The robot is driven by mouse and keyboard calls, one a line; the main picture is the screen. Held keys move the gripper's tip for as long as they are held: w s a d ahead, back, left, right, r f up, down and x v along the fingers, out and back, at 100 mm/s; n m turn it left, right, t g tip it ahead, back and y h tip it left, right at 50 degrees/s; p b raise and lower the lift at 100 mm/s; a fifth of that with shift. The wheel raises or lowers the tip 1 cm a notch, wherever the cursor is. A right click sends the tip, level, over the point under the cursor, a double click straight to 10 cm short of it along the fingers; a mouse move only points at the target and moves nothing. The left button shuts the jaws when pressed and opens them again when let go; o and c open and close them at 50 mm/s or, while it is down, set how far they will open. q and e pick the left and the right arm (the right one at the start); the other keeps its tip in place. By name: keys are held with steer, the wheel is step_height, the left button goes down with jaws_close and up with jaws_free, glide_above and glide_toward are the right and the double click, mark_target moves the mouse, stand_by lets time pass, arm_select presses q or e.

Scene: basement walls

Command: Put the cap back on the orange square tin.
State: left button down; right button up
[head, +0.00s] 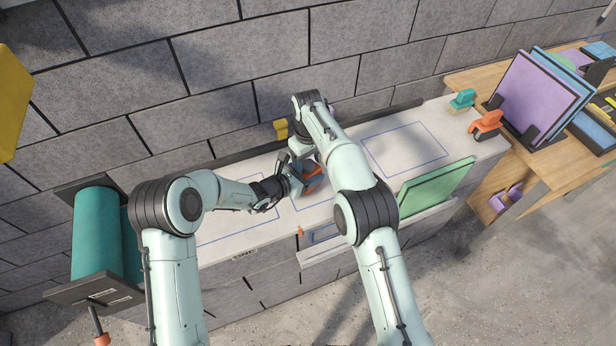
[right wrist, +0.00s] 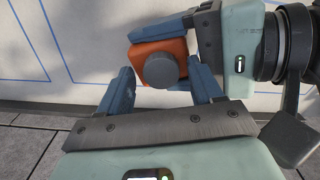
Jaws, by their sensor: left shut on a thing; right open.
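The orange square tin (right wrist: 147,48) is held between the blue fingers of my left gripper (right wrist: 160,56), which comes in from the right of the right wrist view. A round dark grey cap (right wrist: 160,70) lies over the tin's face in that view; I cannot tell whether it is fully seated. My right gripper (right wrist: 158,78) is open, its two fingers on either side of the cap, apart from it on the left. In the head view the tin (head: 314,183) shows only partly, over the white counter, with both grippers crowding it.
The white counter (head: 232,228) has blue outlined areas. A yellow object (head: 281,129) stands at its back edge. A green panel (head: 437,187) leans at the front right. Teal (head: 462,99) and orange (head: 486,123) objects are at the right end. Teal rolls (head: 97,232) stand at the left.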

step_height(320, 180, up, 8)
steer(key=shift+f, duration=0.25)
arm_select(q)
steer(key=shift+c, duration=0.5)
jaws_free()
steer(key=shift+s+a+r, duration=0.1)
steer(key=shift+s+a, duration=0.05)
steer(key=shift+a, duration=0.05)
arm_select(e)
steer(key=shift+f, duration=0.2)
steer(key=f, duration=0.1)
steer(key=s+f+b, duration=0.1)
steer(key=f+b, duration=0.1)
steer(key=shift+s+f, duration=0.3)
arm_select(q)
steer(key=v, duration=1.3)
